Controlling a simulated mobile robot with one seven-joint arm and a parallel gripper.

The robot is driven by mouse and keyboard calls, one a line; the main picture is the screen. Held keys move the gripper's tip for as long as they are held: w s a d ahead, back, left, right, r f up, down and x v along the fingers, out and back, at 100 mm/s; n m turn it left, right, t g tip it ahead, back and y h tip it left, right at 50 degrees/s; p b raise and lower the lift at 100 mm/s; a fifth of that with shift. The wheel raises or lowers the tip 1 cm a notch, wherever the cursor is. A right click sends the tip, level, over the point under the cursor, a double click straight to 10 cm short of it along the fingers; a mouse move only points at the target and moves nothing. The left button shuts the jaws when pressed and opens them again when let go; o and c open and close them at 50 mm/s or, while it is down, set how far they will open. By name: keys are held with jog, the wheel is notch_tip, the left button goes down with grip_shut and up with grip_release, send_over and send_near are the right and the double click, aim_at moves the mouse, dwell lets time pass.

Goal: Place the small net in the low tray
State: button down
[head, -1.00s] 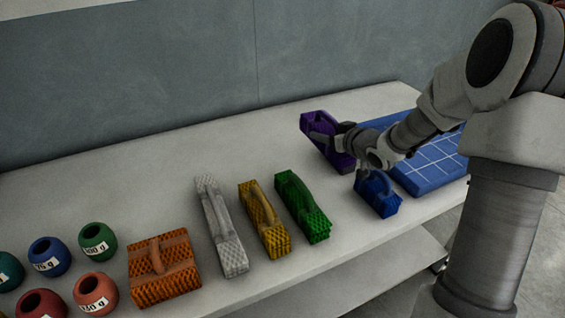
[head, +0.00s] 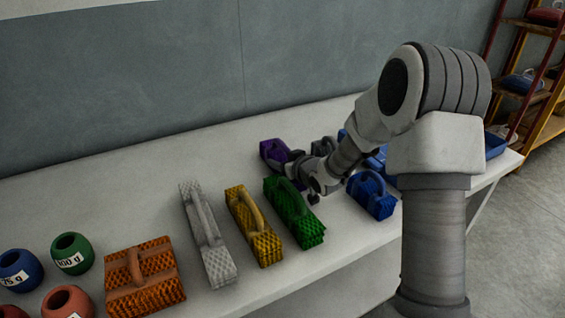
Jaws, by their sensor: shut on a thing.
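A purple net bundle (head: 272,151) is at the far side of the white table, partly hidden by my gripper (head: 292,170). My gripper is shut on it; the fingertips are hard to make out. A blue net bundle (head: 371,195) with a handle lies on the table below my arm, apart from the gripper. The low blue tray (head: 495,146) is at the right end of the table, mostly hidden behind my arm. I cannot tell whether the purple bundle touches the table.
Green (head: 294,212), yellow (head: 254,226), white (head: 208,234) and orange (head: 145,278) net bundles lie along the table's front. Labelled round weights (head: 71,253) are at the left. A shelf rack (head: 530,85) stands at the back right. The table's back left is clear.

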jog(key=shift+f+b, duration=0.2)
jog(key=shift+b, duration=0.1)
jog(key=shift+c, duration=0.6)
grip_release()
jog(key=shift+r, duration=0.1)
jog(key=shift+r, duration=0.1)
